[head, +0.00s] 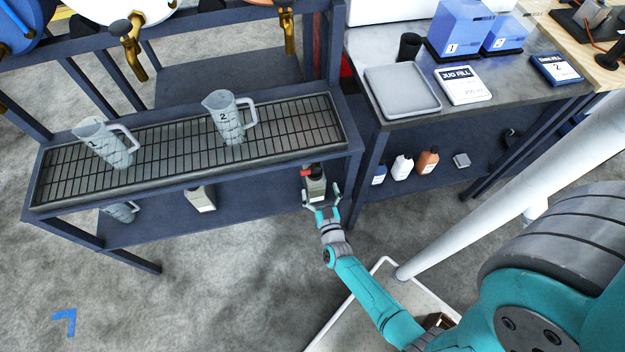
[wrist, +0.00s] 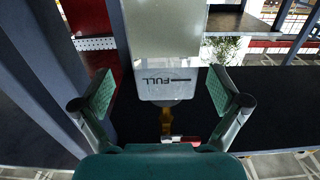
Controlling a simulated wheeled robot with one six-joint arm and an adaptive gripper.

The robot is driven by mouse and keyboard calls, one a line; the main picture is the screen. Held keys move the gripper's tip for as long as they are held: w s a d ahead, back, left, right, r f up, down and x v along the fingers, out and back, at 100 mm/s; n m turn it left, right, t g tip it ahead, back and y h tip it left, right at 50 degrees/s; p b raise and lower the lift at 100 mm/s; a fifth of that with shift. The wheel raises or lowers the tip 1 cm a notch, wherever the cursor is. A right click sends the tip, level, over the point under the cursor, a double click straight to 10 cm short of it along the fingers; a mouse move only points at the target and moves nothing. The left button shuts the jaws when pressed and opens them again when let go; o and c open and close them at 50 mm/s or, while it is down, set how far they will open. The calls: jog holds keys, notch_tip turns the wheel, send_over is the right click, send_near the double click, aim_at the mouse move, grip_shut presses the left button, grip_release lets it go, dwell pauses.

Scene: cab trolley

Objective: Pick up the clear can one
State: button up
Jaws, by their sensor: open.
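A small pale can (head: 316,182) with a red part at its top stands at the right end of the rack's lower shelf. In the wrist view the can (wrist: 168,45) shows a see-through band with an upside-down FULL mark and an arrow. My gripper (head: 322,191) is open at the can's near side. In the wrist view my gripper (wrist: 160,88) has one finger on each side of the can, with gaps visible. Whether either finger touches it I cannot tell. A second pale can (head: 200,198) stands further left on that shelf, partly hidden by the grating.
The drip grating (head: 185,150) above holds two jugs, numbered 1 (head: 104,145) and 2 (head: 229,118). A rack post stands close to the can's right. Several bottles stand under the steel bench (head: 520,95) at right. A white pole (head: 470,235) crosses beside my arm.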

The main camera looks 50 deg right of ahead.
aim_at(313, 175)
jog(key=shift+a+x, duration=0.1)
jog(key=shift+x, duration=1.45)
jog(key=shift+a+x, duration=0.15)
jog(key=shift+x, duration=1.4)
jog(key=shift+w+r, duration=0.1)
jog(key=shift+w, duration=0.05)
jog(key=c, duration=1.7)
jog(key=shift+d+r, duration=0.1)
jog(key=shift+c, duration=0.6)
jog(key=shift+r, duration=0.2)
jog(key=v, duration=1.8)
jog(key=shift+w+r, duration=0.1)
jog(key=shift+r, duration=0.2)
